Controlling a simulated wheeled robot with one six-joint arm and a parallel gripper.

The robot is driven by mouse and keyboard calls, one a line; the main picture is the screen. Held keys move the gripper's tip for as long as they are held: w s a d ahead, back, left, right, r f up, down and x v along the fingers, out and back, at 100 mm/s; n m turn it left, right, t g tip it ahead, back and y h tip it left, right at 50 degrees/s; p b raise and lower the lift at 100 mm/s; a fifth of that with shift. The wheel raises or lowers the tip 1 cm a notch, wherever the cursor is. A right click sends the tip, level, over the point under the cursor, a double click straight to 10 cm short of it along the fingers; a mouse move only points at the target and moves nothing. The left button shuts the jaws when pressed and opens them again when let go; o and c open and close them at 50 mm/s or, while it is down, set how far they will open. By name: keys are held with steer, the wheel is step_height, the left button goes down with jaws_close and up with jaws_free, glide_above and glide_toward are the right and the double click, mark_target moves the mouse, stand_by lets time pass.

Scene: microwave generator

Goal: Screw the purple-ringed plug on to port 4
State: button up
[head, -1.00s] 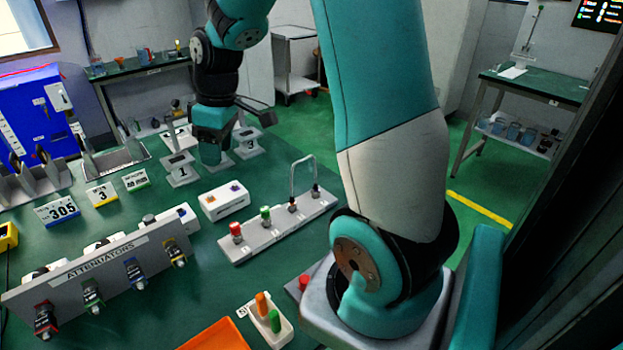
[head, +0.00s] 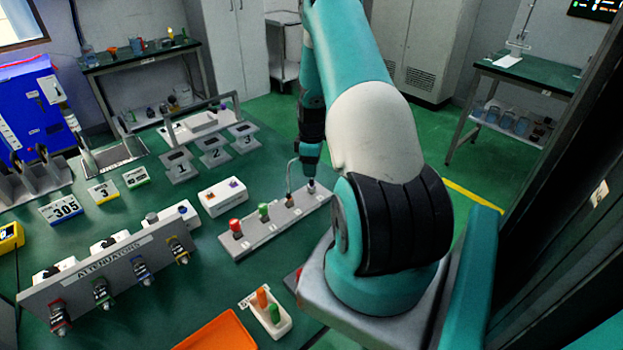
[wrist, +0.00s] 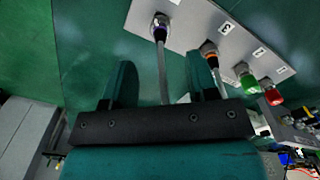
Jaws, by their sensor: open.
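The grey port rack (head: 262,240) lies on the green bench. The purple-ringed plug (wrist: 160,22) sits at the rack's far end, beyond the position labelled 3 in the wrist view. Its grey cable (wrist: 163,75) runs back between my fingers and, in the head view, loops (head: 290,172) to the orange-ringed plug (wrist: 209,50). My gripper (head: 311,174) is open above the rack's far end, with the fingers (wrist: 160,66) on either side of the cable, apart from the plug. No number shows beside the purple-ringed plug. I cannot tell how tightly it is seated.
A red cap (head: 235,226) and a green cap (head: 264,211) stand on the rack's nearer positions. A white box (head: 223,197) lies left of the rack. Numbered stands (head: 213,152) and the attenuator panel (head: 110,270) are farther left. A tray with orange and green pegs (head: 268,312) is in front.

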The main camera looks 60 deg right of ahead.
mark_target(311, 179)
step_height(311, 179, down, 7)
steer(key=shift+r+p, duration=0.1)
steer(key=shift+p, duration=0.5)
steer(key=c, duration=0.9)
